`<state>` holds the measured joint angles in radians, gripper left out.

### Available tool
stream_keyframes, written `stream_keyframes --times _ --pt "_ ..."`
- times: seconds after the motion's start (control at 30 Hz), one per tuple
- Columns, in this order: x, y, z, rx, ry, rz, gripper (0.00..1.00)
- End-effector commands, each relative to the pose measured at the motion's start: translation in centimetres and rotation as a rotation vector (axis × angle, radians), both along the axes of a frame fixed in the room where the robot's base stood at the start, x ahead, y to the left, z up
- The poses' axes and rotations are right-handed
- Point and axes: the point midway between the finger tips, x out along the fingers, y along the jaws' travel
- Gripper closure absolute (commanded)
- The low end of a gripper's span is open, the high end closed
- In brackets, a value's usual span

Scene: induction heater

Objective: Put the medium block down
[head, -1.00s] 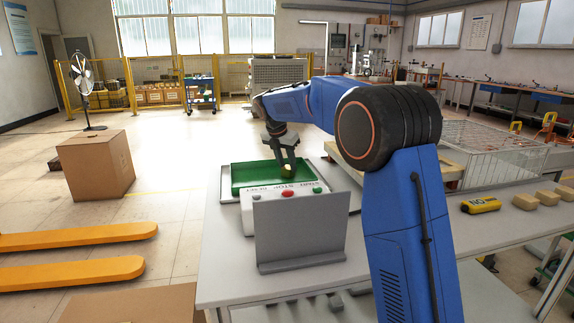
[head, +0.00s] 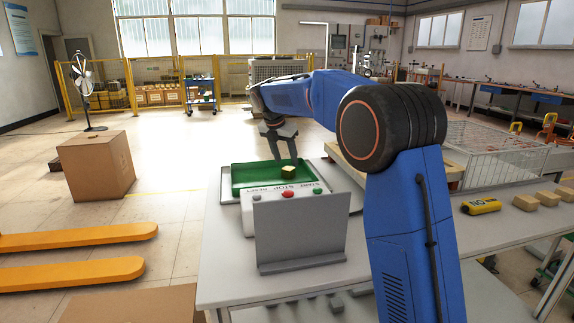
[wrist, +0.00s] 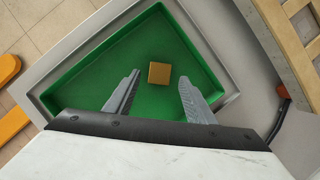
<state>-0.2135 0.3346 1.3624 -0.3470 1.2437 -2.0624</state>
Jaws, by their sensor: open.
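A small yellowish-brown block (head: 288,172) rests in the green tray (head: 243,179), near the tray's right side in the head view. In the wrist view the block (wrist: 159,73) lies on the bare green floor of the tray (wrist: 85,85), clear of the walls. My gripper (head: 281,155) is open and empty above the tray. In the wrist view its two fingers (wrist: 160,85) are spread wide, and the block shows beyond and between them, touching neither.
A control box with buttons (head: 287,194) and an upright grey plate (head: 300,230) stand in front of the tray. A yellow cylinder (head: 481,205) and several tan blocks (head: 524,201) lie on the table at right. A wire basket (head: 490,150) stands behind them.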

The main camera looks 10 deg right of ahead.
Motion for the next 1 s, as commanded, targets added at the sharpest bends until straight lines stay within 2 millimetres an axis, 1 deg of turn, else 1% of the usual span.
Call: stream_keyframes --times 0.03,0.2,0.3,0.43,0.63,1.0 --pt "-0.2 0.3 1.1 0.001 -0.004 0.002 0.5" --pt "-1.1 1.3 4.1 0.001 -0.002 0.002 0.5" --pt "-1.6 1.7 5.5 0.001 -0.002 0.002 0.5" --pt "-2.0 2.1 6.9 0.0 -0.002 0.002 0.5" --pt "-2.3 2.3 7.7 0.0 0.0 0.001 0.5" --pt "-2.3 2.3 7.8 0.0 0.0 0.001 0.5"
